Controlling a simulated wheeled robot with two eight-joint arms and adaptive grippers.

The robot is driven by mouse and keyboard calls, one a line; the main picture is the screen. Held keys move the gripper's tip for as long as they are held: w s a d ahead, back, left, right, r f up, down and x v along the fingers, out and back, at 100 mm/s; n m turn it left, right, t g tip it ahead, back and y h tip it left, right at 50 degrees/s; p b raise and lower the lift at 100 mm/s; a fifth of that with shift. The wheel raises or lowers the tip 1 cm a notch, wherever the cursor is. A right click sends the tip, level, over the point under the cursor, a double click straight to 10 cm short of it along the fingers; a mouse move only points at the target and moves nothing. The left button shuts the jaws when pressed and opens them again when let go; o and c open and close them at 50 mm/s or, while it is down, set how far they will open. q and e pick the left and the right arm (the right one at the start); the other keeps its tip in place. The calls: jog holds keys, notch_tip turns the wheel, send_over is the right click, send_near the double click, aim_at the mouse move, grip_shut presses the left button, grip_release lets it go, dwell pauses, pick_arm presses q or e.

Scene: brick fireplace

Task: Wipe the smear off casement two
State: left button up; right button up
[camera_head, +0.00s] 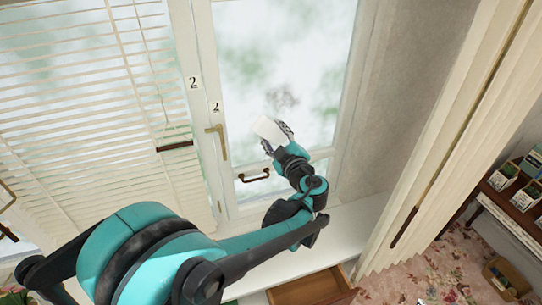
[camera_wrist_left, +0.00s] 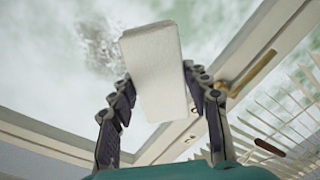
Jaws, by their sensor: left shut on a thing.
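Casement two (camera_head: 222,165) has a white frame, a "2" label (camera_head: 216,106) and a brass handle (camera_head: 217,141). Its pane carries a grey speckled smear (camera_head: 282,98), which also shows in the left wrist view (camera_wrist_left: 98,42), left of the held block. My left gripper (camera_head: 280,138) is shut on a white block, likely a sponge (camera_head: 267,130); in the left wrist view the block (camera_wrist_left: 156,70) sits between both fingers. The block is just below and left of the smear in the head view. I cannot tell whether it touches the glass. My right gripper is not in view.
White blinds (camera_head: 75,80) cover the window on the left, with a second "2" label (camera_head: 194,83) beside them. A dark pull handle (camera_head: 254,175) is on the casement's lower part. A white sill (camera_head: 345,225), an open wooden drawer (camera_head: 312,287) and a cream curtain (camera_head: 440,140) lie below and right.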

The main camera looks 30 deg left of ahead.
aim_at(265, 108)
pick_arm(q)
jog(key=shift+w+d+r+t, duration=0.1)
jog(key=shift+r+t, duration=0.05)
jog(key=shift+r, duration=0.4)
jog(key=shift+w+d+r+t, duration=0.1)
jog(key=shift+r+t, duration=0.05)
jog(key=shift+r, duration=0.4)
jog(key=shift+w+a, duration=0.15)
jog(key=shift+a, duration=0.05)
jog(key=shift+x, duration=2.75)
jog(key=shift+x, duration=0.95)
jog(key=shift+w+d, duration=0.1)
